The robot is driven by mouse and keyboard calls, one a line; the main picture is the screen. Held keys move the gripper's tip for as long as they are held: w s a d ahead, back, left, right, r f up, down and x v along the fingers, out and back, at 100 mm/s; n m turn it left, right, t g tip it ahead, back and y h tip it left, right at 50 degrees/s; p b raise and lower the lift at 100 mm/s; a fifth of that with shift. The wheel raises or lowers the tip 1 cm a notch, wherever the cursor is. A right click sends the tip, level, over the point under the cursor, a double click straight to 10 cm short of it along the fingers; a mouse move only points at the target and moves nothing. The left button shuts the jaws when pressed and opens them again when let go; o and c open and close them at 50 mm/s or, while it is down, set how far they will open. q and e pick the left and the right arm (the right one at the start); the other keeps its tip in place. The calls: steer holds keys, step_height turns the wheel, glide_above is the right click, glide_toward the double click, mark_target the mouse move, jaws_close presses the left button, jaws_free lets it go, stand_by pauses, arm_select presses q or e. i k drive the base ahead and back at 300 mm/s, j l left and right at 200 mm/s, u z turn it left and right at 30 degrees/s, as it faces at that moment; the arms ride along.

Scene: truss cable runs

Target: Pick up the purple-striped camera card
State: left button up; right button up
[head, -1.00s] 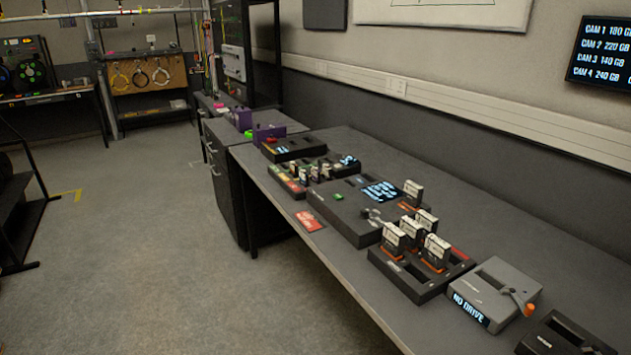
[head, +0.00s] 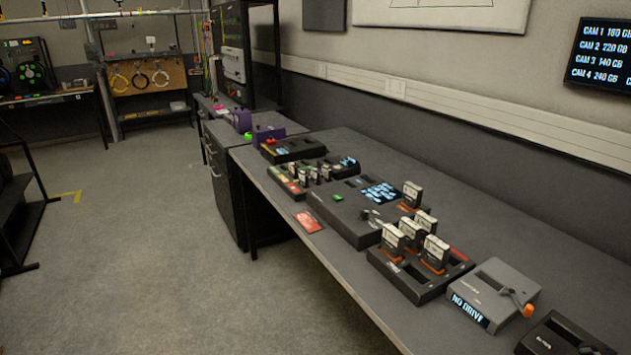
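Neither of my grippers is in view. Several small upright cards (head: 315,174) stand in a dark rack (head: 290,185) with coloured strips on the long desk. They are too small for me to tell any stripe colour, so I cannot pick out the purple-striped one. Larger light-faced blocks (head: 435,251) stand upright in a black tray (head: 418,288) nearer to me. Another such block (head: 412,194) stands at the back of a grey console (head: 345,214) with a lit screen (head: 381,193).
A red card-like sign (head: 308,222) lies at the desk's front edge. A grey box reading "NO DRIVE" (head: 495,293) stands at the near right. Purple boxes (head: 268,134) stand at the far end. The floor (head: 150,260) left of the desk is clear.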

mark_target(314, 175)
steer(key=i+j+z, duration=0.1)
steer(key=z, duration=0.4)
steer(key=j+z, duration=0.15)
steer(key=z, duration=0.3)
steer(key=i+j+z, duration=0.25)
steer(key=j+z, duration=0.25)
steer(key=j, duration=0.7)
steer(key=j+z, duration=0.45)
steer(key=j, duration=0.75)
